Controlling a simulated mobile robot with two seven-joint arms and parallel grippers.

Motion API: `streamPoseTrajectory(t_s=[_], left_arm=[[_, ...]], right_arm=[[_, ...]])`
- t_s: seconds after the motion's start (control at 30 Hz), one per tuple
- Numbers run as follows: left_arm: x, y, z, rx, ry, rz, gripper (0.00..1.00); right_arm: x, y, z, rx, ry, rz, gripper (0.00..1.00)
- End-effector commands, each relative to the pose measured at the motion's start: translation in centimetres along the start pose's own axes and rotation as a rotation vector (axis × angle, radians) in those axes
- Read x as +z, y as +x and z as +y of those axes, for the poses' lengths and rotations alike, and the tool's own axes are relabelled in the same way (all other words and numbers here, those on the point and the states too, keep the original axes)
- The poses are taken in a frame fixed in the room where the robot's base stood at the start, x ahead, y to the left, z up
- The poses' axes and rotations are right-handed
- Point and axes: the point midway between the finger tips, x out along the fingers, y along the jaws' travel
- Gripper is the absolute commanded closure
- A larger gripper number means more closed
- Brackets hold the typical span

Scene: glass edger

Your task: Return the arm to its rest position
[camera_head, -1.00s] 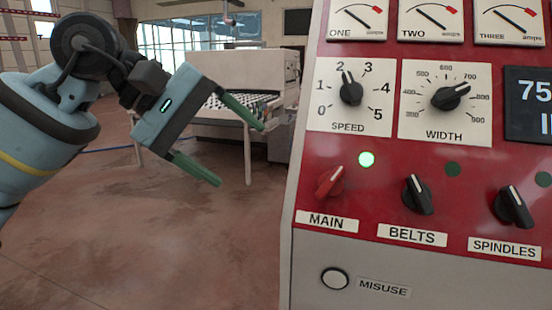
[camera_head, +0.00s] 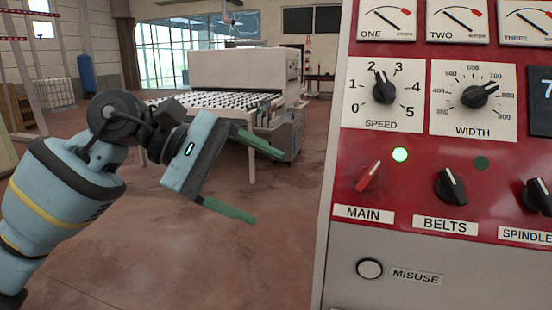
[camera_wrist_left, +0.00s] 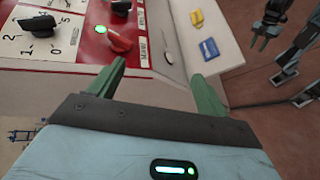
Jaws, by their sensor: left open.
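My left gripper (camera_head: 268,187) is open and empty, with two green fingers pointing right toward the control panel. It hangs in the air to the left of the panel, apart from it. In the left wrist view the open fingers (camera_wrist_left: 157,72) show with nothing between them. The red and grey panel (camera_head: 470,165) carries the red MAIN knob (camera_head: 369,175), turned diagonally, beside a lit green lamp (camera_head: 400,154). The BELTS knob (camera_head: 451,187) is black and its lamp is dark. In the wrist view, part of what looks like my right arm (camera_wrist_left: 290,60) shows at the upper right.
A white machine with a roller bed (camera_head: 215,100) stands behind my left arm. A blue cylinder (camera_head: 86,72) stands at the back left. The panel's edge is close on the right. The reddish floor (camera_head: 200,270) between my left arm and the panel is clear.

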Motion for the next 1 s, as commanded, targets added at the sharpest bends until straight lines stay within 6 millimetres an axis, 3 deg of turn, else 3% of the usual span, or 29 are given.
streamPoseTrajectory(t_s=[0.3,0.47,0.67,0.87,1.0], left_arm=[[-0.9,4.5,-3.5,0.225,-0.558,-0.430,0.23],[-2.4,5.3,-5.3,0.342,-0.893,-0.652,0.23],[-5.6,5.6,-8.6,0.486,-1.333,-0.925,0.23],[-9.9,5.8,-13.9,0.638,-1.780,-1.195,0.23],[-12.9,6.2,-19.2,0.758,-2.089,-1.385,0.23]], right_arm=[[-0.5,-0.1,0.1,0.001,-0.001,0.008,0.64],[-0.7,-0.1,0.0,0.002,0.001,0.013,0.64],[-1.0,-0.1,-0.1,0.002,0.004,0.018,0.64],[-1.3,-0.1,-0.1,0.002,0.005,0.023,0.64],[-1.4,-0.2,-0.1,0.003,0.004,0.026,0.64]])
